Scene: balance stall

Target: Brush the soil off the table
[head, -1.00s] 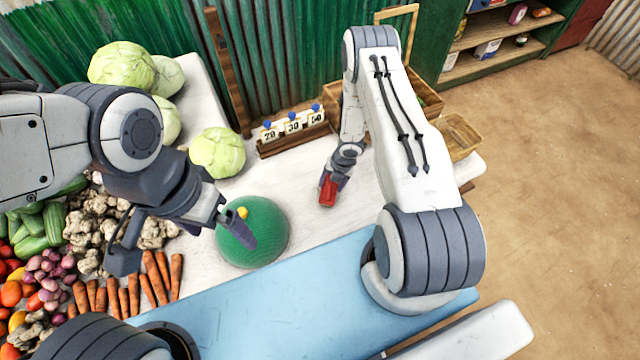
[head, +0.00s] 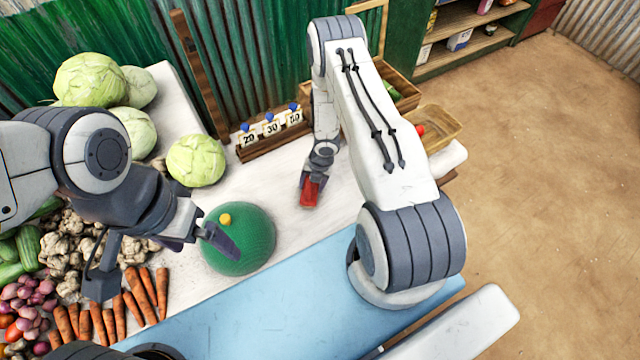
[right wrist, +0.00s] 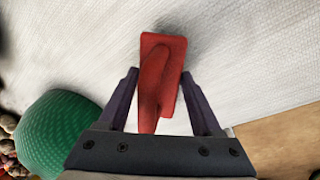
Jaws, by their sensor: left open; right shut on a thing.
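My right gripper (right wrist: 162,108) is shut on a red brush (right wrist: 162,75), low over the white tabletop (head: 262,185). The brush also shows in the head view (head: 310,192); its underside is hidden. In the right wrist view a dark grey smudge lies on the table around the brush's far end. I cannot tell whether it is soil or shadow. My left gripper (head: 162,264) is open and empty, with one finger in front of a green dome (head: 252,254) with a yellow knob. The dome shows at lower left in the right wrist view (right wrist: 65,135).
Cabbages (head: 195,160), carrots (head: 140,290) and other vegetables crowd the table's left side. A wooden rack of number cards (head: 270,130) stands at the back. A basket (head: 440,128) with something red is at the back right. A blue surface (head: 250,310) lies in front.

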